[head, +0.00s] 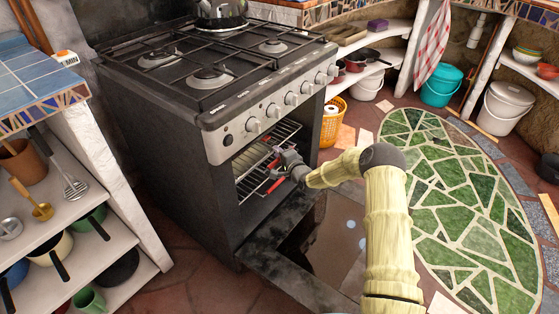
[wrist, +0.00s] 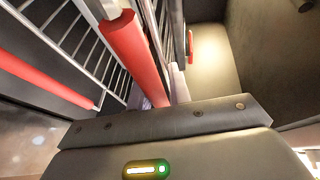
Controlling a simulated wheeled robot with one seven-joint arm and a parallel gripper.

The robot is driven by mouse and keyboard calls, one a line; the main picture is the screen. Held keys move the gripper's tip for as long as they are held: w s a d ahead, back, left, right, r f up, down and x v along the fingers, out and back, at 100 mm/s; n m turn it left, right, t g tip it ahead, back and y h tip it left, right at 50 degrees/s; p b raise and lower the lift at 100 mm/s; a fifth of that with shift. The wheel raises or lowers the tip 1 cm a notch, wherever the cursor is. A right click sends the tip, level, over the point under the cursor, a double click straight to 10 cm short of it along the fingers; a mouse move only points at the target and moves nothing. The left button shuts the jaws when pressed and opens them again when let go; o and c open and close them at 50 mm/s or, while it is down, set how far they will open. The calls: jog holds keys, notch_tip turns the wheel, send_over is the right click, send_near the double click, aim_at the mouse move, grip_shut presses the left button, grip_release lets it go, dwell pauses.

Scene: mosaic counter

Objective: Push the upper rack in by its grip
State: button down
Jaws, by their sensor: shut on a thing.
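The oven stands with its door (head: 322,236) folded down. The upper rack (head: 272,141) is inside the oven opening, with a red grip along its front that also shows in the wrist view (wrist: 134,50). My gripper (head: 276,161) is at the front of this rack, shut on the red grip; in the wrist view the grip runs down between the fingers (wrist: 162,98). The fingers hide part of the grip. A lower red grip (head: 276,184) shows just below my gripper, and as a separate red bar at the left of the wrist view (wrist: 45,70).
A stove top with a kettle (head: 221,12) is above the oven, and its knobs (head: 291,98) line the front edge. An orange basket (head: 332,122) stands right of the oven. Shelves with pans (head: 55,245) are at the left. The green mosaic floor at the right is clear.

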jog(key=shift+w+a+f, duration=0.25)
jog(key=shift+a+f, duration=0.05)
jog(key=shift+a, duration=0.35)
jog(key=c, duration=1.4)
grip_release()
jog(key=shift+w+a+f, duration=0.1)
jog(key=shift+w, duration=0.05)
jog(key=shift+r, duration=0.2)
jog(key=p+v, duration=0.5)
jog(key=v, duration=1.2)
jog(key=shift+p, duration=0.3)
